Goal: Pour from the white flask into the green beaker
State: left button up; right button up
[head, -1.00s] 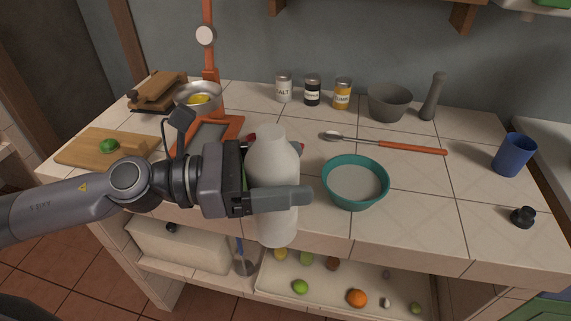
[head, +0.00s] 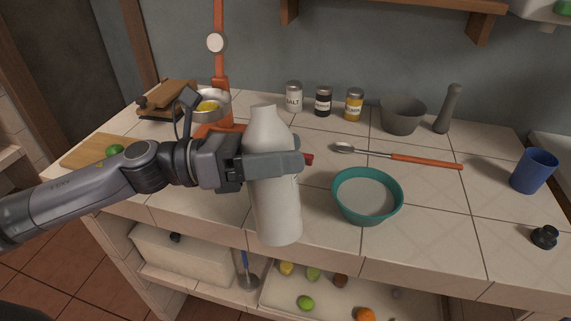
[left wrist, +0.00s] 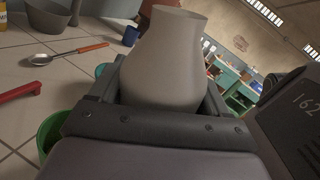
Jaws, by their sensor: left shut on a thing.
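My left gripper (head: 272,165) is shut around the middle of the white flask (head: 276,212), a tall bottle with a narrower neck. It holds the flask in front of the counter's near edge, its top leaning slightly left. The flask also shows in the left wrist view (left wrist: 165,62), between the fingers. A green vessel, apparently the green beaker (left wrist: 50,132), shows partly at lower left in the wrist view, cut off by the gripper. I cannot make out this beaker in the head view, where flask and gripper cover that area. My right gripper is not in view.
A blue cup (head: 533,171) and black knob (head: 544,237) are at right. Jars, a mortar (head: 402,117) and pestle line the back.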

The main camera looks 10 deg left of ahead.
aim_at(294, 179)
pick_arm(q)
jog(key=n, duration=0.2)
jog(key=s+d+f+n+t, duration=0.1)
jog(key=n, duration=0.2)
jog(key=s+f+n+t, duration=0.1)
jog(key=n, duration=0.2)
jog(key=shift+s+d+f+h+b, duration=0.2)
jog(key=shift+s+f+h+b, duration=0.05)
jog(key=shift+h+b, duration=0.15)
jog(key=shift+s+f+n+t+b, duration=0.1)
jog(key=shift+f+n+t+b, duration=0.2)
jog(key=shift+f+n+t, duration=0.55)
jog(key=shift+n+g, duration=0.25)
jog(key=shift+n, duration=0.5)
jog(key=shift+f+n, duration=0.35)
jog(key=shift+n, duration=0.05)
dwell(0.8)
jog(key=shift+r+n+t+p, duration=0.3)
jog(key=shift+n+t+p, duration=0.3)
jog(key=shift+n, duration=0.5)
dwell(2.6)
